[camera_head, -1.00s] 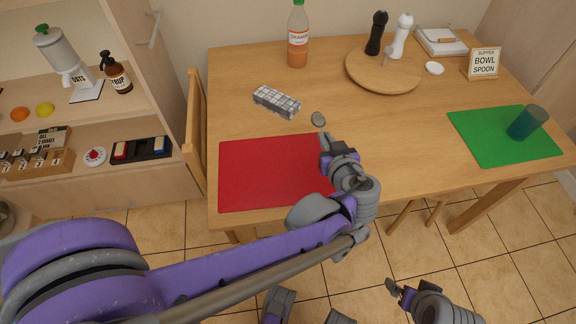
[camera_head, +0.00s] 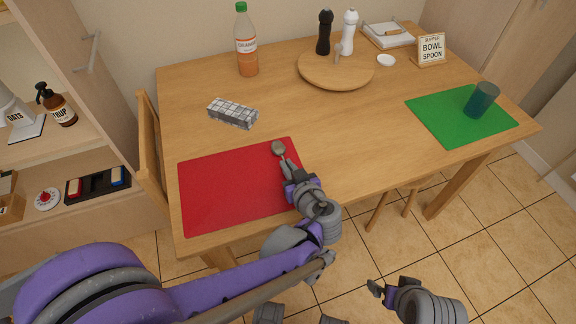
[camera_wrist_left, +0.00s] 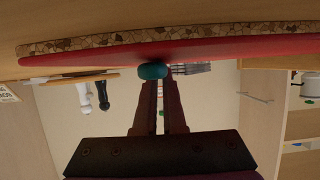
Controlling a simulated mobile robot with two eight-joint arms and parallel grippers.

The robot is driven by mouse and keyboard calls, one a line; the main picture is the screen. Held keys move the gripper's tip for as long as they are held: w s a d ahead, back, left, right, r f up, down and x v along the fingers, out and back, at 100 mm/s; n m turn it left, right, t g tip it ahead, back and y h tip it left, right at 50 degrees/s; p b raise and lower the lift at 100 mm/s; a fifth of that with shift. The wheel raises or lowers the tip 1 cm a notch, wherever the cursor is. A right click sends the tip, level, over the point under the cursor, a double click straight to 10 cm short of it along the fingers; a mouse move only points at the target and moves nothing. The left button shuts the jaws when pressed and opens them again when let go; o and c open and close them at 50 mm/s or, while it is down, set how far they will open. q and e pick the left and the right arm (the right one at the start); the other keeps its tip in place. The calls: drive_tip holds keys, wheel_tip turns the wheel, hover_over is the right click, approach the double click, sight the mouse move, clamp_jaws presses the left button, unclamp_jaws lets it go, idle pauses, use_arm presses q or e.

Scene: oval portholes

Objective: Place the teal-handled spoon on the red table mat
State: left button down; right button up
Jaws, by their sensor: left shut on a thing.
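The spoon's grey bowl (camera_head: 279,148) shows in the head view over the far right part of the red table mat (camera_head: 235,185). My left gripper (camera_head: 288,166) is shut on the spoon at the mat's right side. The gripper hides most of the handle in the head view. In the left wrist view, the teal handle (camera_wrist_left: 153,71) is between the fingertips, right by the red mat (camera_wrist_left: 100,61). I cannot tell whether the spoon touches the mat. My right gripper (camera_head: 382,291) is low at the front, off the table, with its opening unclear.
A tiled box (camera_head: 232,113) lies behind the mat. A bottle (camera_head: 247,45), a round wooden board (camera_head: 335,70) with two mills and a small white dish (camera_head: 386,61) stand farther back. A green mat (camera_head: 450,120) with a blue cup (camera_head: 482,100) is at the right. The table's middle is clear.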

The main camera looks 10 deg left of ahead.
use_arm(q)
drive_tip(key=c, duration=1)
unclamp_jaws()
drive_tip(key=shift+f, duration=0.1)
drive_tip(key=shift+d+r, duration=0.1)
drive_tip(key=shift+r, duration=0.15)
drive_tip(key=p+v, duration=0.3)
drive_tip(key=v, duration=0.9)
drive_tip(key=shift+f, duration=0.15)
